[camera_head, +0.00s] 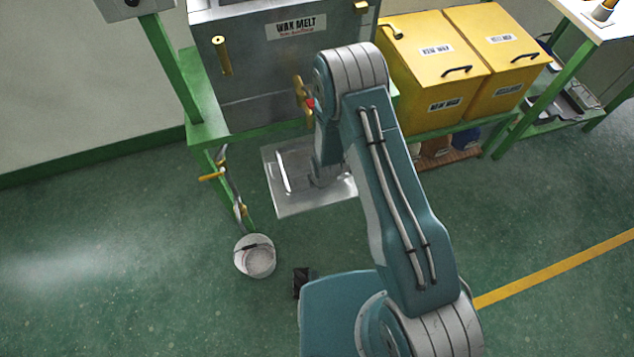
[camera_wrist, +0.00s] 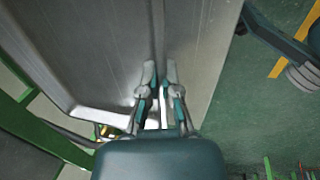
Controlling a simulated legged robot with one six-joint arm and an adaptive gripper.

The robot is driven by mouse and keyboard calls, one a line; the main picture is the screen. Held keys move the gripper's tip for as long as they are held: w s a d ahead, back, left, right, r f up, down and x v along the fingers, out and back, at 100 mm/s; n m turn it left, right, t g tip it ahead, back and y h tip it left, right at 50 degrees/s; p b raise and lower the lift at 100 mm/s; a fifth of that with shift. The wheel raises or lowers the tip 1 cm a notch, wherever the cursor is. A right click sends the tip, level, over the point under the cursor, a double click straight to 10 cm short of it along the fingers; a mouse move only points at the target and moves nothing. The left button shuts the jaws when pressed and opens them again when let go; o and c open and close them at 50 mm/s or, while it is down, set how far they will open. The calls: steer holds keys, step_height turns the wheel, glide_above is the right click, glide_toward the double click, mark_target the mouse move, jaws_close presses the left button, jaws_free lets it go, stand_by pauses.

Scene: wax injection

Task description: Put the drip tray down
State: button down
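The drip tray (camera_head: 297,207) is a shallow grey metal tray in the head view, below and in front of the wax melt tank (camera_head: 255,60). My arm partly covers its right side. In the wrist view the tray (camera_wrist: 95,55) fills much of the upper picture. My gripper (camera_wrist: 158,72) has its two fingers close together, one on each side of a thin raised strip of the tray. They look shut on it. Whether the tray's underside touches anything is hidden.
A white bucket (camera_head: 255,257) stands on the floor below the tray, with a small black object (camera_head: 301,283) to its right. The tank's green stand (camera_head: 208,132) is close behind. Yellow raw wax bins (camera_head: 432,62) stand right. The floor at left is clear.

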steer(key=shift+a+f, duration=0.2)
steer(key=shift+f, duration=0.55)
steer(key=c, duration=0.8)
jaws_free()
steer(key=shift+f, duration=0.1)
steer(key=s+d+r+m+t, duration=0.1)
steer(key=s+d+r+m, duration=0.2)
steer(key=r, duration=1)
steer(key=d+r+m, duration=0.2)
steer(key=r+m, duration=0.2)
steer(key=r, duration=0.9)
steer(key=s+d+r+m+t, duration=0.1)
steer(key=s+d+r+m, duration=0.2)
steer(key=r, duration=1)
steer(key=s+d+r+m, duration=0.3)
steer(key=s+r+m, duration=0.2)
steer(key=s+r, duration=0.1)
steer(key=s+d+r+m+t, duration=0.1)
steer(key=s+d+r+m, duration=0.1)
steer(key=s+r+m, duration=0.4)
steer(key=s+r, duration=0.1)
steer(key=s, duration=0.1)
steer(key=shift+s+d+h, duration=0.35)
steer(key=shift+d+h, duration=0.05)
